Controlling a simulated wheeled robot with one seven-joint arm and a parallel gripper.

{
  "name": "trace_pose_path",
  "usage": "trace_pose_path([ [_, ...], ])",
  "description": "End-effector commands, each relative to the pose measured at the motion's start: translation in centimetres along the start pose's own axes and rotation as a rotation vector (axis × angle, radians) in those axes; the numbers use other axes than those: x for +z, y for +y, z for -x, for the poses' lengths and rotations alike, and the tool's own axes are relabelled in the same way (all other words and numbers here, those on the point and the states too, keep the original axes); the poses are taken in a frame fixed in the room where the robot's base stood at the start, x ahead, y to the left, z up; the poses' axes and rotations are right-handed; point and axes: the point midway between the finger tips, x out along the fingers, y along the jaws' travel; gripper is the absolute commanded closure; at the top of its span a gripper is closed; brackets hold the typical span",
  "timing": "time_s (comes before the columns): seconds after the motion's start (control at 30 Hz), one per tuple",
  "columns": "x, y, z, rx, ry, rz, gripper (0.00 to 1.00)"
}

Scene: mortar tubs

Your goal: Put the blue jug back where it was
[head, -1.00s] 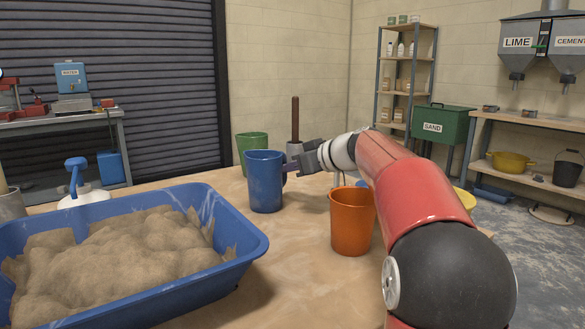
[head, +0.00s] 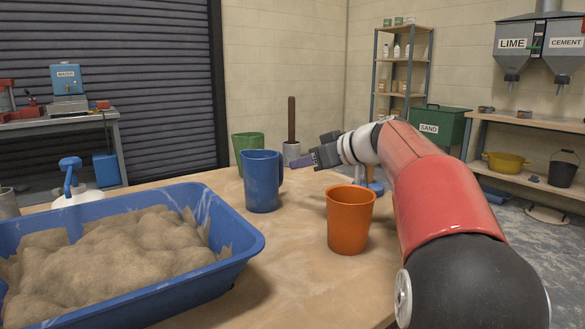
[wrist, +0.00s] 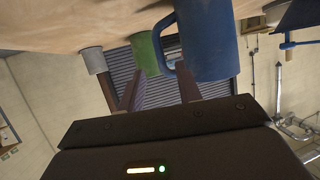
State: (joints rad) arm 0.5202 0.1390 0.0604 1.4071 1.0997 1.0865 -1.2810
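The blue jug (head: 262,182) stands upright on the table, between the blue tub and the orange cup, its handle facing right toward my gripper. My gripper (head: 296,163) is to the right of the handle, with a small gap between them. In the wrist view, which is turned upside down, my gripper's two fingers (wrist: 159,90) are apart with nothing seen between them. There the blue jug (wrist: 207,40) and its handle show beyond the right finger.
A green jug (head: 247,145) and a grey pot (head: 291,150) with a wooden handle in it stand behind. An orange cup (head: 349,222) stands in front of my arm. A blue tub of sand (head: 250,246) fills the left. Bare table lies between tub and cup.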

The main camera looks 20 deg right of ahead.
Motion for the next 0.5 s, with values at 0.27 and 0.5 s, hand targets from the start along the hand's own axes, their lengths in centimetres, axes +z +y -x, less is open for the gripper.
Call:
trace_pose_path([
  [0.27,0.0,0.1,5.0,0.002,0.001,-0.001,0.65],
  [0.5,0.0,-0.1,6.2,-0.001,0.001,0.000,0.65],
])
